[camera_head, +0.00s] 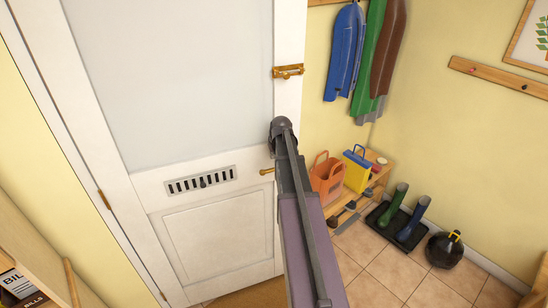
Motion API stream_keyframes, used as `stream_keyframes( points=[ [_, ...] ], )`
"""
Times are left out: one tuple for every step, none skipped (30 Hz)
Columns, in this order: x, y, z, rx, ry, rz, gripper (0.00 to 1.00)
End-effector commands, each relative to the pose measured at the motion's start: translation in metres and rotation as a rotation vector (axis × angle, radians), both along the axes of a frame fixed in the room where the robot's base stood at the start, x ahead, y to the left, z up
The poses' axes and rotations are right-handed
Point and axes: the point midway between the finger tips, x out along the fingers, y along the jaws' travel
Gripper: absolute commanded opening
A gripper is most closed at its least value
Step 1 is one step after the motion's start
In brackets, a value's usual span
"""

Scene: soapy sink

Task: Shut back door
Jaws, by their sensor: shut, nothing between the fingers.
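The back door (225,235) is white with a large pale glazed panel above and a solid panel below. It stands in its white frame, hinged on the left. Its right edge lies close to the right jamb, and I cannot tell whether it is fully shut. A brass handle (267,171) sticks out near that edge, just left of my arm. A brass bolt (288,71) sits higher up at the jamb. My arm reaches up in front of the right jamb and covers part of the door's edge. No gripper fingers can be made out.
An orange caddy (326,178) and a yellow box (357,170) stand on a wooden rack right of my arm. Boots (410,220) on a black tray and a dark round bag (444,249) occupy the floor. Coats (365,55) hang above. A brown mat (252,299) lies before the door.

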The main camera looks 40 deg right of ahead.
Motion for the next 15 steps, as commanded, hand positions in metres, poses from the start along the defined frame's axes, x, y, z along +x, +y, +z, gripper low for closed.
stream_keyframes(
  points=[
    [0.002,-0.001,-0.008,0.000,0.000,0.000,0.00],
    [0.003,-0.001,-0.010,0.000,0.000,0.000,0.00],
    [0.004,-0.001,-0.013,0.000,0.000,0.000,0.00],
    [0.005,-0.002,-0.015,0.000,0.000,0.000,0.00],
    [0.006,-0.002,-0.017,0.000,0.000,0.000,0.00],
    [0.007,-0.002,-0.019,0.000,0.000,0.000,0.00],
    [0.007,-0.002,-0.020,0.000,0.000,0.000,0.00],
    [0.008,-0.002,-0.021,0.000,0.000,0.000,0.00],
    [0.008,-0.002,-0.023,0.000,0.000,0.000,0.00],
    [0.009,-0.003,-0.024,0.000,0.000,0.000,0.00],
    [0.009,-0.003,-0.024,0.000,0.000,0.000,0.00],
    [0.009,-0.003,-0.025,0.000,0.000,0.000,0.00],
    [0.009,-0.003,-0.025,0.000,0.000,0.000,0.00],
    [0.010,-0.003,-0.026,0.000,0.000,0.000,0.00],
    [0.010,-0.003,-0.026,0.000,0.000,0.000,0.00]
  ],
)
